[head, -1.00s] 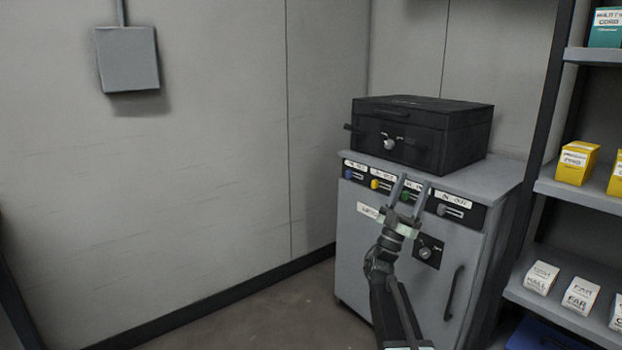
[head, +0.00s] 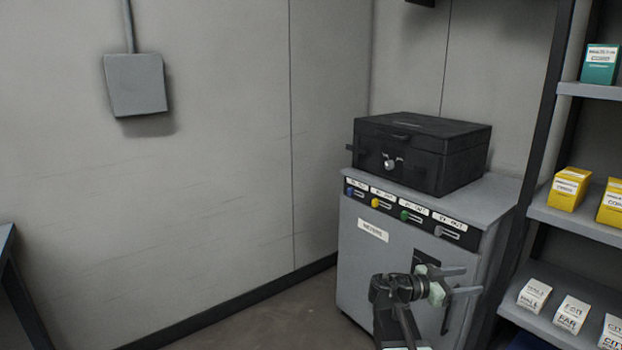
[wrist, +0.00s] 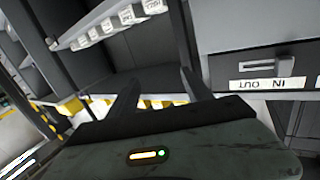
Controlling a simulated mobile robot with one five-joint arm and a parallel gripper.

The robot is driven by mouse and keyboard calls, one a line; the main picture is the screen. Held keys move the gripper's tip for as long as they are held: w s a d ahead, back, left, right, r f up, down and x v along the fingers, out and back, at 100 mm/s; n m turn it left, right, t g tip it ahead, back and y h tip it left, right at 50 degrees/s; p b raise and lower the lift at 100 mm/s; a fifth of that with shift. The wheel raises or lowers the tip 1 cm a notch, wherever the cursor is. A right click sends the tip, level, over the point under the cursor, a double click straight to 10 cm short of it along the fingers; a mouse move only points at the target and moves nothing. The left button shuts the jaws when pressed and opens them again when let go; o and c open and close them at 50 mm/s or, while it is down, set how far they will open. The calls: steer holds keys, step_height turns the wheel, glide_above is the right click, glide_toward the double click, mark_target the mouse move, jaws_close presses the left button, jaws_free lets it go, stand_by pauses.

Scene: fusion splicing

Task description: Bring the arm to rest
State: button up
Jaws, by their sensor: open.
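My gripper (head: 462,282) is open and empty in the head view. It is in front of the right part of the grey cabinet (head: 375,265), below the row of coloured knobs, with its fingers pointing right. The arm behind it hides part of the cabinet's lower front. In the wrist view my two fingers (wrist: 160,90) stand apart with nothing between them. A slider with an upside-down IN/OUT label (wrist: 265,83) shows to their right.
A black case (head: 420,155) sits on the cabinet. A shelf unit (head: 580,225) with yellow, white and teal boxes stands close on the right. A grey wall box (head: 135,85) hangs at left. A table edge (head: 8,240) shows at far left. The floor left of the cabinet is clear.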

steer(key=s+a+f+n+g+y, duration=0.1)
steer(key=s+a+f+n+y, duration=0.15)
steer(key=f, duration=0.25)
steer(key=s+a+f+n+y+p, duration=0.1)
steer(key=s+a+f+n+y, duration=0.15)
steer(key=f+y, duration=0.2)
steer(key=s+a+f+n+g+y, duration=0.1)
steer(key=s+a+f+y, duration=0.1)
steer(key=a+f, duration=0.3)
steer(key=s+a+f+n+g+y, duration=0.1)
steer(key=s+a+f+n+y, duration=0.15)
steer(key=a+n+y, duration=0.35)
steer(key=s+a+f+n+y, duration=0.2)
steer(key=a+f+n, duration=0.15)
steer(key=a, duration=0.45)
step_height(320, 180, up, 38)
steer(key=n+p, duration=0.1)
steer(key=p, duration=3.7)
steer(key=shift+w, duration=0.15)
steer(key=shift+a+f, duration=0.1)
